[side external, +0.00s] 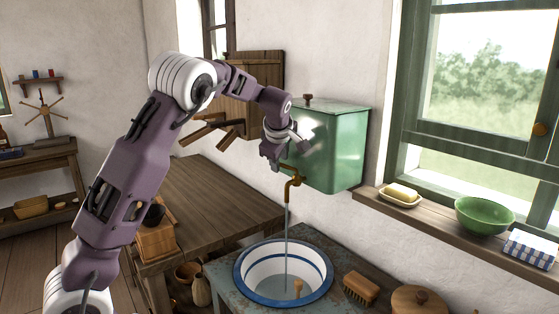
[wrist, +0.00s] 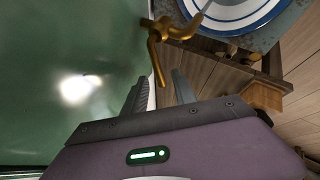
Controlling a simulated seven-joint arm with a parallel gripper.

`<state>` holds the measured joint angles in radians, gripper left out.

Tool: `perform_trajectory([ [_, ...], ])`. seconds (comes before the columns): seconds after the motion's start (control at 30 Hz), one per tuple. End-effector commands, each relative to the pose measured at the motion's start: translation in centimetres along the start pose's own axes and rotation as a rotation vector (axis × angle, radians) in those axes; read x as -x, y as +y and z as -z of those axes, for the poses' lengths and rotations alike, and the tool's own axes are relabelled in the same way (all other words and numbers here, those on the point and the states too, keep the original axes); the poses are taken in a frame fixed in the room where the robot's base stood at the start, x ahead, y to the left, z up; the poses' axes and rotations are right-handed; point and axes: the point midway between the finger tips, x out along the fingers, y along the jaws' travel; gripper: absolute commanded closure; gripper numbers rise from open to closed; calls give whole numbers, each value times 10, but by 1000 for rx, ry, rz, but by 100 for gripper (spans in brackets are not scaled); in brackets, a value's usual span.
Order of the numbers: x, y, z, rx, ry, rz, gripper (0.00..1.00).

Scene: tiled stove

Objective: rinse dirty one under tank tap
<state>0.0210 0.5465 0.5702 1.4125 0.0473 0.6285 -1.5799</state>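The green tank (side external: 330,148) hangs on the wall, with a brass tap (side external: 291,182) at its lower front. A thin stream of water (side external: 286,235) runs from the tap into a white basin with blue bands (side external: 240,277). A small wooden-coloured item (side external: 298,287) shows in the basin; I cannot tell what it is or whether it is dirty. My gripper (side external: 273,163) is beside the tank, just above and left of the tap. In the wrist view, the fingers (wrist: 163,88) are apart and empty, just short of the tap handle (wrist: 158,60). The tank (wrist: 60,80) fills the left side.
The basin sits in a worn counter (side external: 228,294). A brush (side external: 360,288) and a round wooden lid (side external: 418,300) lie to its right. The sill (side external: 430,217) holds soap on a dish (side external: 401,195), a green bowl (side external: 484,215) and a checked cloth (side external: 530,250). A wooden table (side external: 205,205) stands left.

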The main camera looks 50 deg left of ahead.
Motion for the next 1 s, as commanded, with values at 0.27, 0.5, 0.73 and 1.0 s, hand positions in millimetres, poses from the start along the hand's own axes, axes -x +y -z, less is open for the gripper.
perform_trajectory([
  [0.27,51,1,-1,0,-2,-5,67],
  [0.5,70,0,0,0,0,-1,67],
  [0.73,70,0,0,0,0,-1,67],
  [1.0,89,-17,-2,-75,-65,15,67],
])
